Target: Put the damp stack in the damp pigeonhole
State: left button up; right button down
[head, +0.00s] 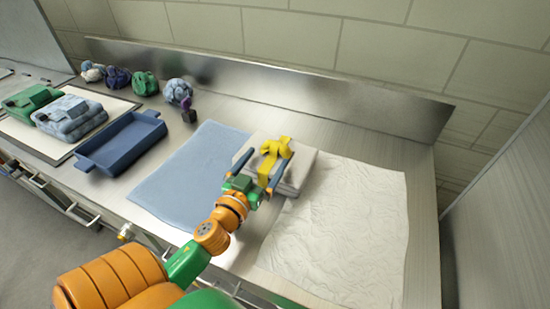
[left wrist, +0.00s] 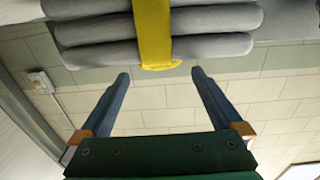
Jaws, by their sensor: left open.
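A grey folded stack (head: 302,165) with a yellow strap (head: 272,160) around it is at the middle of the counter, between a blue cloth and a white sheet. No label shows which stack is the damp one. My left gripper (head: 268,158) is open, its blue fingers spread on either side of the strap in the head view. In the left wrist view the grey layers (left wrist: 90,38) and the strap (left wrist: 153,35) are beyond the open left gripper (left wrist: 160,75), with nothing between its fingers. No pigeonhole is in view. My right gripper is not in view.
A blue cloth (head: 185,175) and a crumpled white sheet (head: 345,230) lie flat. At left are a blue tray (head: 125,145), a marbled blue stack (head: 70,118) and a green stack (head: 33,103). Several round bundles, including a green one (head: 144,83), line the back by the metal backsplash (head: 270,85).

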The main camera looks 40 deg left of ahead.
aim_at(273, 148)
pick_arm(q)
jog(key=p+x, duration=0.1)
jog(key=x, duration=0.5)
jog(key=shift+w+r, duration=0.1)
jog(key=shift+w, duration=0.25)
jog(key=c, duration=0.4)
jog(key=shift+r, duration=0.1)
grip_shut()
